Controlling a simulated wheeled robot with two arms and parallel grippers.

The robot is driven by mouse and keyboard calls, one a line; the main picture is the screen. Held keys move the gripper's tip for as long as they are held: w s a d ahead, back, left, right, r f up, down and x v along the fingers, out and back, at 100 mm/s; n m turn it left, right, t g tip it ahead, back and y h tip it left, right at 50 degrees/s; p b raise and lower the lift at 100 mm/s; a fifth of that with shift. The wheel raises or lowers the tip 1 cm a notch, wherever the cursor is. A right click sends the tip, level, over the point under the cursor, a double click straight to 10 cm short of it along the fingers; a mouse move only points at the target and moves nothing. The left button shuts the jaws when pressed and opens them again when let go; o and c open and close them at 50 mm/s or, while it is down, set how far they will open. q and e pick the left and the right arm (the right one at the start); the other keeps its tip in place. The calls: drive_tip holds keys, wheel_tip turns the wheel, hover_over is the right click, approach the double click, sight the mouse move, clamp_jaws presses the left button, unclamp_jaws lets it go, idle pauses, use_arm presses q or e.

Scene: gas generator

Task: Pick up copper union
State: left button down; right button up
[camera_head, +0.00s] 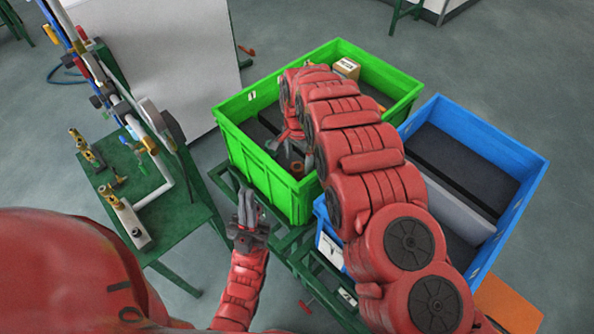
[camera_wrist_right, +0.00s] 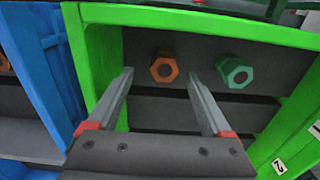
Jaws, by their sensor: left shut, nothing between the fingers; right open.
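The copper union, an orange-brown hexagonal piece with a dark bore, shows in the right wrist view (camera_wrist_right: 164,68). It lies in the green crate (camera_wrist_right: 290,37), between the lines of my right gripper's fingers. The head view shows it small in the green crate (camera_head: 262,185) as an orange piece (camera_head: 297,170). My right gripper (camera_wrist_right: 160,64) is open and empty, reaching into the crate with its fingertips near the union; the remaining distance is hard to judge. My left gripper (camera_head: 248,208) is shut and empty, outside the crate at its lower left.
A green hexagonal piece (camera_wrist_right: 236,72) lies right of the union in the right wrist view. A small cardboard box (camera_head: 347,67) is at the crate's far end. A blue crate (camera_head: 530,165) stands to the right. A green table (camera_head: 185,215) with pipe fittings is at left.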

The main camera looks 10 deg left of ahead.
sight(297, 166)
drive_tip(key=shift+w+a+f+p, duration=0.15)
drive_tip(key=shift+f+p, duration=0.3)
drive_tip(key=shift+f, duration=0.25)
drive_tip(key=shift+w+a+f+p, duration=0.1)
drive_tip(key=shift+f+p, duration=0.3)
drive_tip(key=shift+f, duration=1.4)
clamp_jaws()
